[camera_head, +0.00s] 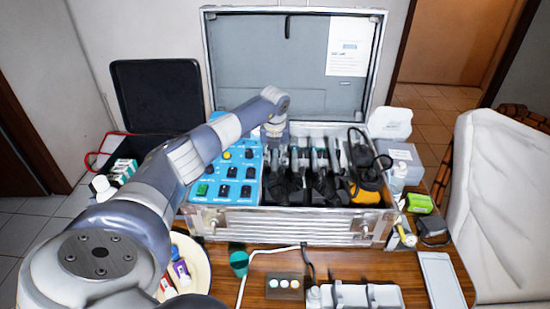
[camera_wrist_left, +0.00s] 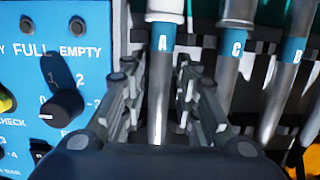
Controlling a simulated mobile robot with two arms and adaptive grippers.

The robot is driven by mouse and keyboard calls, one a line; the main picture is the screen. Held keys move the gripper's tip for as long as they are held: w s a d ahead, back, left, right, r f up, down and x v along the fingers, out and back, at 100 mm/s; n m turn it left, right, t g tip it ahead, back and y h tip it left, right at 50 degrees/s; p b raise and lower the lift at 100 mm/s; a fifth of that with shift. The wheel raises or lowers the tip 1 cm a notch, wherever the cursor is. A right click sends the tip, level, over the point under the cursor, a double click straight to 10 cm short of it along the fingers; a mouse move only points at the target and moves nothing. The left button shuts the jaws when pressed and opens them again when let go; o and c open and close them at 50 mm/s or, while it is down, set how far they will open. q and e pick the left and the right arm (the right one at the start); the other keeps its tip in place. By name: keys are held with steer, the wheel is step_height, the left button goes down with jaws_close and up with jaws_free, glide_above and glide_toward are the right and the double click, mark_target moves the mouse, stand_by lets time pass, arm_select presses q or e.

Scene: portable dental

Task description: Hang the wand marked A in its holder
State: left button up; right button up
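The wand marked A (camera_wrist_left: 162,85) stands roughly upright in the left wrist view, a metal tube with a blue label. My left gripper (camera_wrist_left: 158,72) has one dark finger on each side of the tube, with narrow gaps visible. Contact with the wand is not visible. In the head view my left gripper (camera_head: 276,130) reaches into the open case. My right gripper is not in view.
A blue control panel (camera_head: 237,172) with knobs lies left of the wands, close to my left finger. The metal case (camera_head: 300,222) stands on a wooden table, its lid raised behind. A yellow-and-black device (camera_head: 366,190) sits at the right end of the wands.

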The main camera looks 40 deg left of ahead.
arm_select(q)
steer(key=shift+f, duration=0.1)
jaws_close()
steer(key=shift+w+a+p+v, duration=0.15)
steer(key=shift+w+p+v, duration=0.05)
steer(key=shift+p+v, duration=0.9)
steer(key=shift+w+a+p+v, duration=0.2)
steer(key=shift+p+v, duration=0.65)
steer(key=shift+v, duration=0.55)
steer(key=shift+w+a+p+v, duration=0.15)
steer(key=shift+w+p+v, duration=0.05)
steer(key=shift+p+v, duration=0.9)
steer(key=shift+r, duration=0.3)
